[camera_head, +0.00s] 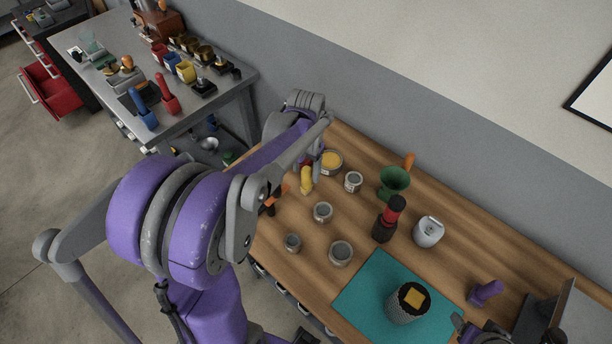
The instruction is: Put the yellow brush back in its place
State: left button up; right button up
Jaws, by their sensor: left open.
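The yellow brush (306,181) is on the wooden bench, beside a tin with yellow contents (331,161). My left gripper (314,163) reaches down from above right at the brush. It is open; whether its fingers touch the brush or stand around it is hard to tell, as my arm and wrist cover part of that spot. My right gripper (478,330) shows only in part at the bottom right edge, and its fingertips cannot be made out.
Several tins, a green funnel (394,180), a red-black grinder (388,220) and a white canister (428,231) stand nearby. A teal mat (365,295) holds a dark cylinder. A purple brush (486,292) is further right. The grey table (225,85) holds blue and red brushes and cups.

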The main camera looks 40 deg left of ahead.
pick_arm(q)
notch_tip(320, 180, up, 7)
jog(key=shift+r, duration=0.2)
jog(key=shift+s+d+r, duration=0.15)
jog(key=shift+d+r, duration=0.05)
jog(key=s+d+f+t, duration=0.4)
jog(key=s+d+t, duration=0.1)
jog(key=s+d, duration=0.7)
jog(key=shift+d+m+t, duration=0.4)
jog(key=shift+d, duration=0.7)
